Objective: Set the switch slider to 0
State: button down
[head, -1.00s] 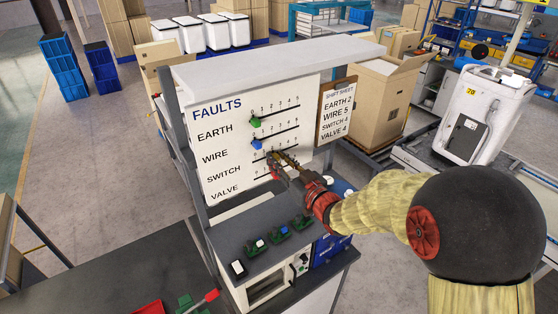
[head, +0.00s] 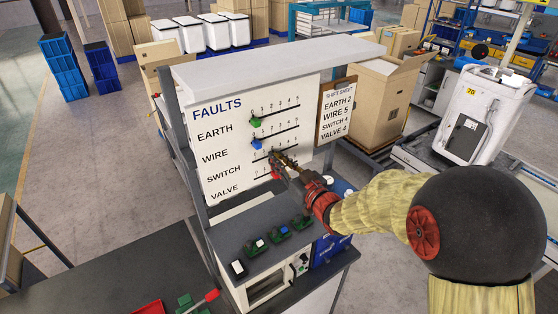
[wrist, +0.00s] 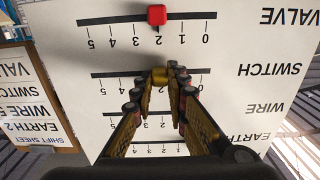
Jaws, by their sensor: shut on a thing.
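The white FAULTS panel (head: 225,132) has rows for earth, wire, switch and valve, each with a scale from 0 to 5. In the wrist view, which is upside down, the yellow switch slider (wrist: 160,75) sits at about 2. My gripper (wrist: 168,80) is shut on it, with one finger on each side. In the head view my gripper (head: 276,158) reaches the panel from the lower right and covers most of that slider. The red valve slider (wrist: 156,15) stands at about 2 on its own line.
The green earth slider (head: 255,121) and blue wire slider (head: 256,144) sit near 0. A shift sheet (head: 337,108) hangs right of the panel, reading EARTH 2, WIRE 5, SWITCH 4, VALVE 4. Below is a grey bench with green-based switches (head: 279,233).

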aim_at(254, 161)
jog(key=s+a+b, duration=0.2)
jog(key=a+b, duration=0.1)
jog(key=s+a+b, duration=0.1)
jog(key=a+b, duration=0.1)
jog(key=shift+s+a, duration=0.1)
jog(key=shift+s, duration=0.15)
jog(key=c, duration=1.9)
grip_release()
jog(key=shift+s+a, duration=0.15)
jog(key=shift+o, duration=0.7)
